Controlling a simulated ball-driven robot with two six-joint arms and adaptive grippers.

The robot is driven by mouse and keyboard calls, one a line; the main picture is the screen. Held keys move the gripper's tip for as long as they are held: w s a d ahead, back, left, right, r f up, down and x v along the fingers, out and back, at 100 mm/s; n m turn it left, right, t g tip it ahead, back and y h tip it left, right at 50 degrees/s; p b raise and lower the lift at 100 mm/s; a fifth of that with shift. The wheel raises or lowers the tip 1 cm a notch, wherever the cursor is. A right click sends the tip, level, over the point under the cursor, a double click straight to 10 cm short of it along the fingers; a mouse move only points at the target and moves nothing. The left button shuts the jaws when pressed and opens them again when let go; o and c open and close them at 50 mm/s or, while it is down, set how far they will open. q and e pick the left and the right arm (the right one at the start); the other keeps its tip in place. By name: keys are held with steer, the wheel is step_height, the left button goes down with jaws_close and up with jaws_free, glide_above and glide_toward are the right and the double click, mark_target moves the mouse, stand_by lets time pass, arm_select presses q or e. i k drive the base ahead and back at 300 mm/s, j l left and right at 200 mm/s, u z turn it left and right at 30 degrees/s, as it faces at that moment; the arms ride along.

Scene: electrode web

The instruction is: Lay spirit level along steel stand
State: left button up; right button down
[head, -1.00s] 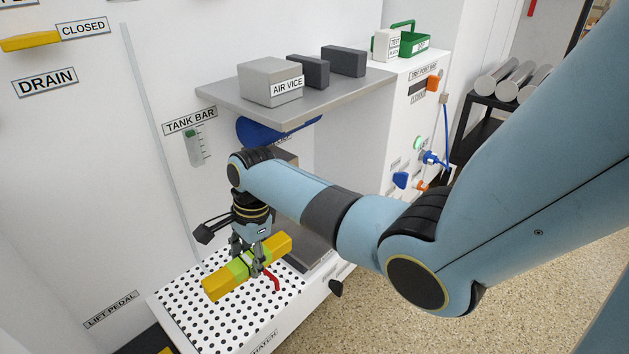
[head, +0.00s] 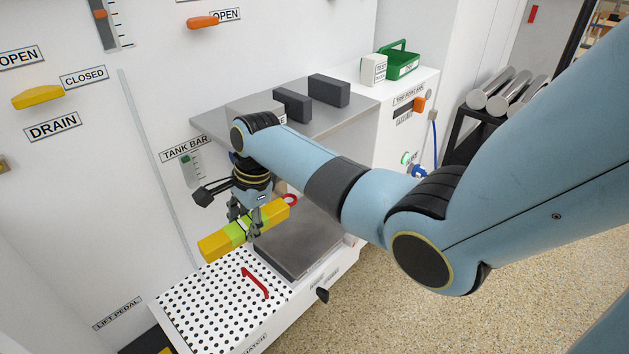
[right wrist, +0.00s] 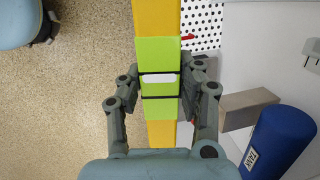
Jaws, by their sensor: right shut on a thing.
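The spirit level is a long yellow bar (head: 219,243) with a green middle. My right gripper (head: 245,222) is shut across the green part and holds the level in the air above the white perforated tray. In the right wrist view the level (right wrist: 157,20) runs lengthwise between the two fingers (right wrist: 159,88). A flat-topped grey steel piece (head: 300,240), which looks like the steel stand, lies just right of and below the level. The arm and gripper hide part of its back. My left gripper is not in view.
The perforated tray (head: 205,307) has a red handle (head: 256,283) lying on it. A grey shelf (head: 358,97) with dark blocks (head: 328,90) overhangs behind my arm. A blue tank (right wrist: 279,143) and a grey-brown block (right wrist: 247,108) show in the wrist view.

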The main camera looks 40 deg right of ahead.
mark_target(320, 234)
steer(key=l+u, duration=0.15)
steer(key=l, duration=0.3)
steer(key=k+l+u, duration=0.15)
steer(key=l, duration=0.3)
steer(key=k+l+u, duration=0.15)
steer(key=l, duration=0.25)
steer(key=k+l+u, duration=0.2)
steer(key=l, duration=0.25)
steer(key=l+u, duration=0.15)
steer(key=l, duration=0.25)
steer(key=k+l+u, duration=0.3)
steer(key=k+l, duration=0.15)
steer(key=l, duration=0.25)
